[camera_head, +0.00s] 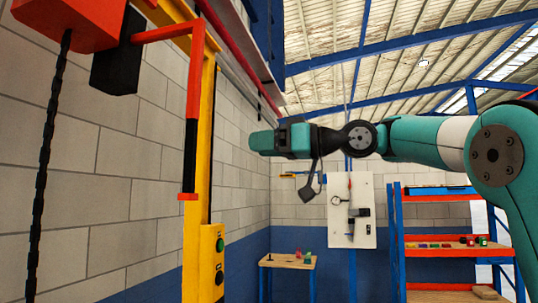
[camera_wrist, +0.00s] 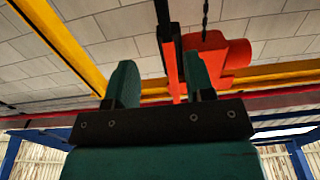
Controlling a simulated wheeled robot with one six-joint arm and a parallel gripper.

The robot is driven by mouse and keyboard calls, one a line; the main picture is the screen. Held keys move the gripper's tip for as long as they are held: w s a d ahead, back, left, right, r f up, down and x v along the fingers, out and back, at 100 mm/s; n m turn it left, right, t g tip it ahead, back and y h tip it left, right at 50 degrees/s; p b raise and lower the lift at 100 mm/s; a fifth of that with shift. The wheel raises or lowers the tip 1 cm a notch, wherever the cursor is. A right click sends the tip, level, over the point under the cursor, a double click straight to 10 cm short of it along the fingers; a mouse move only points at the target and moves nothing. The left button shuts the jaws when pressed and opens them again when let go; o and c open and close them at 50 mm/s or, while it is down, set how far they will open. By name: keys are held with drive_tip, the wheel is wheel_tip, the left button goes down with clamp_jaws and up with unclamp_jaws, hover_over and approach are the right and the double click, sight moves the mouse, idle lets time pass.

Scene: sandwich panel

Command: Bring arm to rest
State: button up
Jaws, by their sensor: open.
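My arm reaches in from the right in the head view, stretched out roughly level and raised in front of the wall. My gripper (camera_head: 262,141) is at its left end, side-on and pointing left. In the wrist view my gripper (camera_wrist: 158,88) shows two teal fingers standing apart on a black bar. It is open and nothing is between the fingers close by. The red hoist body (camera_wrist: 215,58) shows beyond the fingers, and a yellow beam runs behind it.
A yellow post (camera_head: 207,130) with a control box (camera_head: 212,262), a red hoist (camera_head: 65,20) and a hanging chain (camera_head: 50,150) stand at left. A small table (camera_head: 288,262), a white panel (camera_head: 340,235) and a blue-orange shelf (camera_head: 440,226) are farther back. Open air surrounds my gripper.

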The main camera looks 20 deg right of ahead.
drive_tip(key=shift+s+d, duration=0.3)
drive_tip(key=shift+s, duration=0.05)
idle(0.3)
drive_tip(key=s+a+f+m+g+h+b, duration=0.1)
drive_tip(key=s+a+f+m+g+h, duration=0.3)
drive_tip(key=f, duration=0.8)
drive_tip(key=s+a+f+g+h, duration=0.1)
drive_tip(key=s+a+f, duration=0.45)
drive_tip(key=f, duration=0.65)
drive_tip(key=s+d+f+g+h, duration=0.2)
drive_tip(key=s+f+g+h, duration=0.3)
drive_tip(key=s+f, duration=1.2)
drive_tip(key=shift+g, duration=0.5)
drive_tip(key=shift+r, duration=0.1)
